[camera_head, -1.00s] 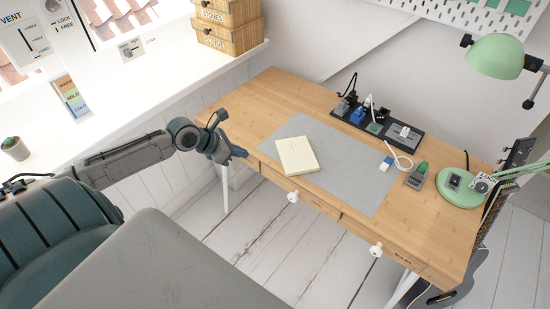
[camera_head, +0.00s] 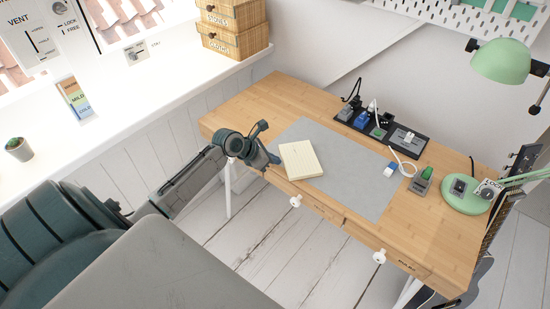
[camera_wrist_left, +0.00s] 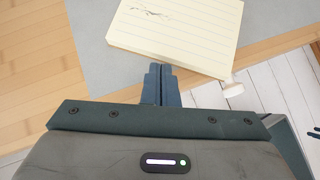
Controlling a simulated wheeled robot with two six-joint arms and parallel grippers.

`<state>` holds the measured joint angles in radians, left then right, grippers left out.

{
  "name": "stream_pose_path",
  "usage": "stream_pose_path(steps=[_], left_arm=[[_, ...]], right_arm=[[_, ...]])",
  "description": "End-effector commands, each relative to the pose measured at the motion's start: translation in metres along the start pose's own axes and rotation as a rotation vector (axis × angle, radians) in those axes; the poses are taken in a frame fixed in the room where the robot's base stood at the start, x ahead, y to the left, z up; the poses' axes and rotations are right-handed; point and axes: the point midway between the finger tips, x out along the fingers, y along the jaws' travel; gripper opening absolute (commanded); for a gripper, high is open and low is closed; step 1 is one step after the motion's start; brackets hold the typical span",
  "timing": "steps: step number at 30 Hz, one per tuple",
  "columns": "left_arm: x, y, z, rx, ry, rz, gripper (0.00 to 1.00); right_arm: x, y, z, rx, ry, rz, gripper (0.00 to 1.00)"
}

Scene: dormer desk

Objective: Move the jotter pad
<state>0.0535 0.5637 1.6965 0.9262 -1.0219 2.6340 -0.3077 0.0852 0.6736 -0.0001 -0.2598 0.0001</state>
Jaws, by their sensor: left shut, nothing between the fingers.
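The jotter pad (camera_head: 300,160) is a pale yellow lined block lying on the left part of the grey desk mat (camera_head: 340,184). It also shows in the left wrist view (camera_wrist_left: 185,30), just ahead of the fingers, with a dark scribble on its top sheet. My left gripper (camera_head: 272,162) is at the desk's front edge, just left of the pad. Its fingers are together and empty; they show in the left wrist view (camera_wrist_left: 161,84) close to the pad's near edge. I cannot tell whether they touch it. My right gripper is not in view.
A black organiser tray (camera_head: 385,135) with cables stands at the desk's back. A blue-and-white eraser-like block (camera_head: 390,170), a small grey holder (camera_head: 421,183) and a green lamp (camera_head: 500,60) are to the right. The mat right of the pad is clear. White drawer knobs (camera_head: 296,201) stick out in front.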

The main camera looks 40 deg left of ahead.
Motion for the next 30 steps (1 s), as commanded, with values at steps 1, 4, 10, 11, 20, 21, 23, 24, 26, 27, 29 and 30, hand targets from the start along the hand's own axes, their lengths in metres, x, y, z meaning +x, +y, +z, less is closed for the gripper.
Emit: stream_pose_path(steps=[1, 4, 10, 11, 20, 21, 23, 24, 26, 27, 29, 30], left_arm=[[0.002, 0.0, 0.003, -0.001, -0.001, 0.0, 0.0], [0.004, 0.0, 0.004, 0.0, 0.0, 0.0, 0.0], [0.004, 0.0, 0.004, 0.0, 0.001, 0.0, 0.0], [0.004, 0.0, 0.004, 0.0, 0.001, 0.0, 0.0], [0.009, 0.001, 0.018, -0.007, -0.002, 0.0, 0.0], [0.011, 0.001, 0.022, -0.007, -0.003, 0.001, 0.0], [0.016, 0.001, 0.028, -0.008, -0.001, 0.0, 0.0], [0.02, 0.0, 0.032, -0.007, -0.002, -0.001, 0.0], [0.027, 0.0, 0.037, -0.006, -0.002, -0.001, 0.0], [0.032, 0.0, 0.041, -0.005, -0.002, 0.0, 0.0], [0.039, 0.0, 0.047, -0.006, -0.002, -0.001, 0.0], [0.043, 0.0, 0.049, -0.004, -0.001, 0.0, 0.0]], right_arm=[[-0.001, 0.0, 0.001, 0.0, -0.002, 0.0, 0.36], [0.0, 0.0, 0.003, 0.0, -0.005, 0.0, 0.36], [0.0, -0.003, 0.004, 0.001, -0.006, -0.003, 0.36], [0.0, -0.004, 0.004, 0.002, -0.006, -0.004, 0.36], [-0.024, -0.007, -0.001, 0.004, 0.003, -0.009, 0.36], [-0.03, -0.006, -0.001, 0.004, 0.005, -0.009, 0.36], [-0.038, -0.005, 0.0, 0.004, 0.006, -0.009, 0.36], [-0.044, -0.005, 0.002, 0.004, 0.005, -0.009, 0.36], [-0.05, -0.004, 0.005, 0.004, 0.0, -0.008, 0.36], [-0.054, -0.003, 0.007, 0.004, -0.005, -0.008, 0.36], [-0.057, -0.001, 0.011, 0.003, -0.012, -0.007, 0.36], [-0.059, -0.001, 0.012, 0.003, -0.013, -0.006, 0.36]])
